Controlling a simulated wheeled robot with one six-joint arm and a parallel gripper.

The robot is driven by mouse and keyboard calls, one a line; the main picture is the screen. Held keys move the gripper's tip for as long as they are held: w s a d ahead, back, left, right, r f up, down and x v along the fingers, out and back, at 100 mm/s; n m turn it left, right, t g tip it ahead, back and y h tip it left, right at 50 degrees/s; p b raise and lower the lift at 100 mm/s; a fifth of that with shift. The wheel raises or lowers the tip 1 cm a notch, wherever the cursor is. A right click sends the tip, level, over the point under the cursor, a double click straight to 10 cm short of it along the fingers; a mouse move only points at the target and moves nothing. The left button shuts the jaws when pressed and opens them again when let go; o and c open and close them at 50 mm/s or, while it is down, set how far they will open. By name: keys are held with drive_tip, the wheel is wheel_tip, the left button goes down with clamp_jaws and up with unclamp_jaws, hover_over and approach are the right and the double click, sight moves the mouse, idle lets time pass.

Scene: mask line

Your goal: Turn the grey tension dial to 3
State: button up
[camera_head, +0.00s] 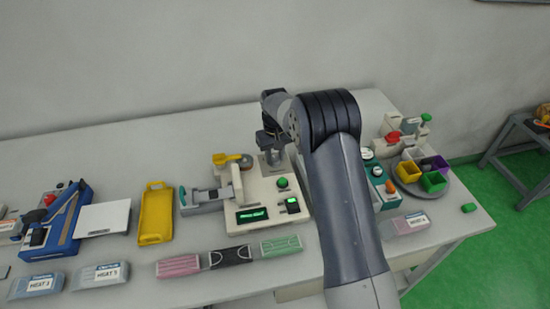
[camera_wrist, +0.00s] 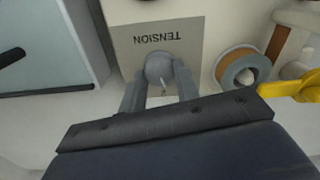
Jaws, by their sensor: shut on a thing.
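The grey tension dial (camera_wrist: 158,68) is a round knob on a grey plate (camera_wrist: 185,38) marked TENSION, which reads upside down in the wrist view. My gripper (camera_wrist: 160,92) is shut on the dial, with one finger on each side of it. In the head view my gripper (camera_head: 273,140) reaches down over the back right of the cream machine (camera_head: 258,188), and the dial is hidden there. A small light mark shows on the dial, but I cannot read any numbers or its setting.
Left of the dial plate in the head view are a yellow lever (camera_head: 232,159) and a grey clamp unit (camera_head: 205,197). A teal device (camera_head: 384,190) stands right, partly behind my arm.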

sight(275, 159)
drive_tip(key=m+b, duration=0.1)
drive_tip(key=m, duration=1.2)
drive_tip(key=shift+b, duration=0.4)
idle(0.3)
drive_tip(key=o, duration=1)
wheel_tip(275, 159, up, 11)
drive_tip(key=shift+f+b, duration=0.1)
drive_tip(key=shift+b, duration=0.4)
drive_tip(key=shift+f, duration=0.1)
